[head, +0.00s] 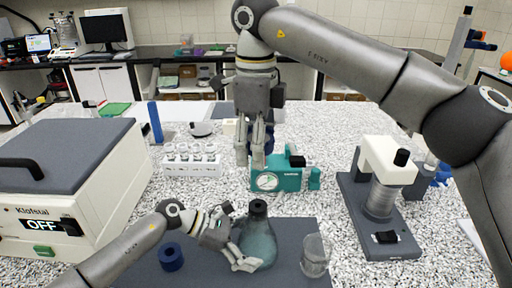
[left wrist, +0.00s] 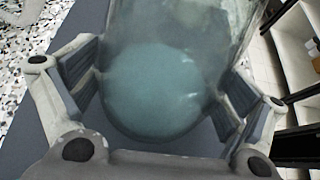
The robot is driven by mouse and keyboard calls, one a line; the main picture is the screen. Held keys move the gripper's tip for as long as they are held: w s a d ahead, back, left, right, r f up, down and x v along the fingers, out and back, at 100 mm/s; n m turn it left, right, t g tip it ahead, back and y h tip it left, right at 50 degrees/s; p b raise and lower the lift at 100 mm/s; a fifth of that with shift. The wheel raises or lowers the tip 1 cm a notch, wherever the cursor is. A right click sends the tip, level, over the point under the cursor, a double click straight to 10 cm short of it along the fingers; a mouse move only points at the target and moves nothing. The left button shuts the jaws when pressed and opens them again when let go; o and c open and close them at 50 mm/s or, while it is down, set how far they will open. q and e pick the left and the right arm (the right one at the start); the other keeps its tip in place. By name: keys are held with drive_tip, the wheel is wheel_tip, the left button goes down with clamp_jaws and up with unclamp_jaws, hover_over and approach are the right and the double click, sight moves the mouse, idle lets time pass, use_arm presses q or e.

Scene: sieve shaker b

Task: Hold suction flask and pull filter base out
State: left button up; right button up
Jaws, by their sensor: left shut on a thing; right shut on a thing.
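The suction flask (head: 258,243), greenish glass with a dark collar at its neck, stands upright on the dark grey mat. My left gripper (head: 245,262) is shut around its lower body. In the left wrist view the flask (left wrist: 155,90) fills the space between the finger pads of my left gripper (left wrist: 160,108). My right gripper (head: 249,160) points down, higher up and behind the flask's neck in the picture. It is shut on a small pale piece, mostly hidden by the fingers, which appears to be the filter base. The piece looks apart from the flask.
A clear glass cup (head: 316,255) and a blue ring (head: 171,257) stand on the mat (head: 215,280) either side of the flask. A teal pump (head: 290,175) is behind it. A white oven-like box (head: 60,190) is left, a grey-based apparatus (head: 378,215) right.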

use_arm(q)
drive_tip(key=o, duration=0.6)
drive_tip(key=shift+o, duration=0.2)
